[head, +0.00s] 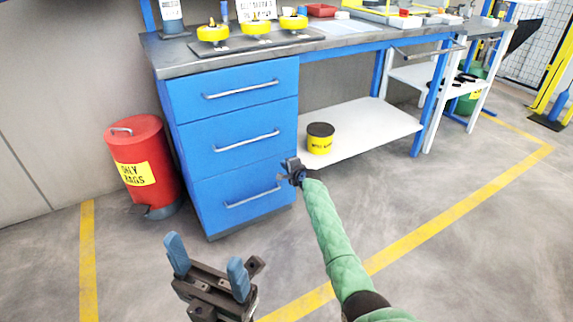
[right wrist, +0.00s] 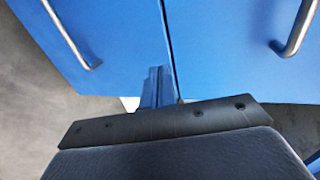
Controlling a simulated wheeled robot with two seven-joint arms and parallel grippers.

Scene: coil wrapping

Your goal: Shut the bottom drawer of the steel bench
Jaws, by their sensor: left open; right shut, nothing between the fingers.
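The steel bench (head: 330,43) has a blue cabinet with three drawers at its left end. The bottom drawer (head: 215,193) has a silver bar handle, and its front looks about level with the drawers above. My right gripper (head: 292,165) is shut and empty, at the right edge of the bottom drawer front; I cannot tell whether it touches. In the right wrist view its blue fingers (right wrist: 157,88) point at two blue panels with handles, split by a thin dark gap. My left gripper (head: 207,260) is open and empty, low in front of the cabinet.
A red bin (head: 143,160) stands left of the cabinet. A yellow tin (head: 320,139) sits on the white lower shelf (head: 372,127) to the right. Yellow lines mark the grey floor, which is clear in front of the cabinet. Several yellow coils lie on the bench top.

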